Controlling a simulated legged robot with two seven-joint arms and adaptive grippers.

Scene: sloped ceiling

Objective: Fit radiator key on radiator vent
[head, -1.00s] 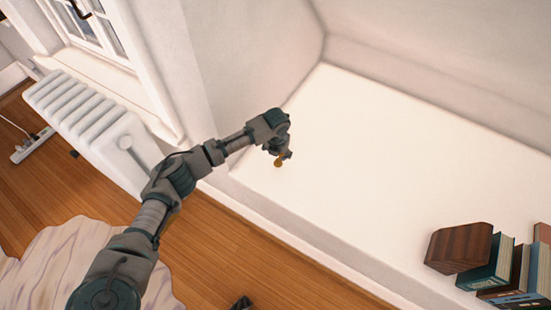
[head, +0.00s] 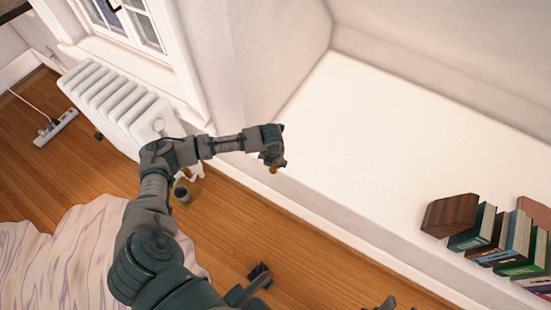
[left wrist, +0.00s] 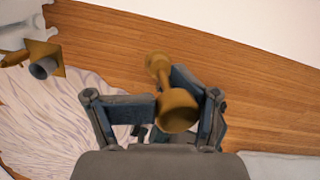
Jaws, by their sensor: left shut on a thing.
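My left gripper (head: 272,160) is shut on the brass radiator key (left wrist: 178,108), held in the air over the ledge's front edge. In the left wrist view the key sits between the fingers, its round end near the camera and a narrower stem pointing away. In the head view only a small brass bit of the key (head: 274,170) shows. The white radiator (head: 115,100) stands at the left, apart from the key. A brass fitting with a grey cylinder (head: 183,192) is low by the radiator's near end; it also shows in the left wrist view (left wrist: 45,66). I cannot tell whether it is the vent. Dark tips (head: 386,304) at the bottom edge may be my right gripper, mostly cut off.
A broad white ledge (head: 400,160) is clear except for books (head: 500,240) and a wooden block (head: 448,215) at the right. A pale rug (head: 70,250) and power strip (head: 55,128) lie on the wooden floor. The window (head: 130,22) is above the radiator.

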